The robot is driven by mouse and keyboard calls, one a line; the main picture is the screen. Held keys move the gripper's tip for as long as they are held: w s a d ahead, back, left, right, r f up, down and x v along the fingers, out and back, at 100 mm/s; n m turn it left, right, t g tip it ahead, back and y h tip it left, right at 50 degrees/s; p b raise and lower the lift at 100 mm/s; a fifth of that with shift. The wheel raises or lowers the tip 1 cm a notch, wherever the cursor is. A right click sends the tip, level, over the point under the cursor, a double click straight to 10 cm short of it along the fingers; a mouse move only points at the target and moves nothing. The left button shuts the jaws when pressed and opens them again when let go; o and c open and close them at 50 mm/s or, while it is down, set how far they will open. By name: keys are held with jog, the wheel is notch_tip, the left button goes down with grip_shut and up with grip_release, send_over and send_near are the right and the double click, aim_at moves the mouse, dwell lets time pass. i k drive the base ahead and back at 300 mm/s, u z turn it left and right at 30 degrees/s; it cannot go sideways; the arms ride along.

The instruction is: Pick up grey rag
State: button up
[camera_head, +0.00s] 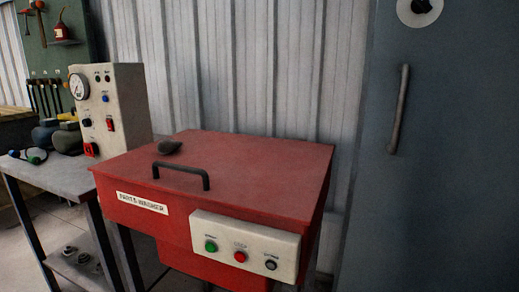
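A small dark grey lump (170,146), which looks like the grey rag, lies crumpled on the red lid of the parts washer (250,160). It is near the lid's left side, just behind the black bar handle (182,167). It is small in view, so its cloth texture is hard to tell. My gripper is not in view.
A bench (60,175) on the left holds a beige gauge panel (122,110), goggles (28,156) and dark rounded items. A grey cabinet door (450,160) with a vertical handle stands at right. Most of the washer lid is clear.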

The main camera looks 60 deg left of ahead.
aim_at(165, 146)
jog(key=u, duration=3.95)
jog(key=i, duration=1.85)
jog(key=z, duration=3.25)
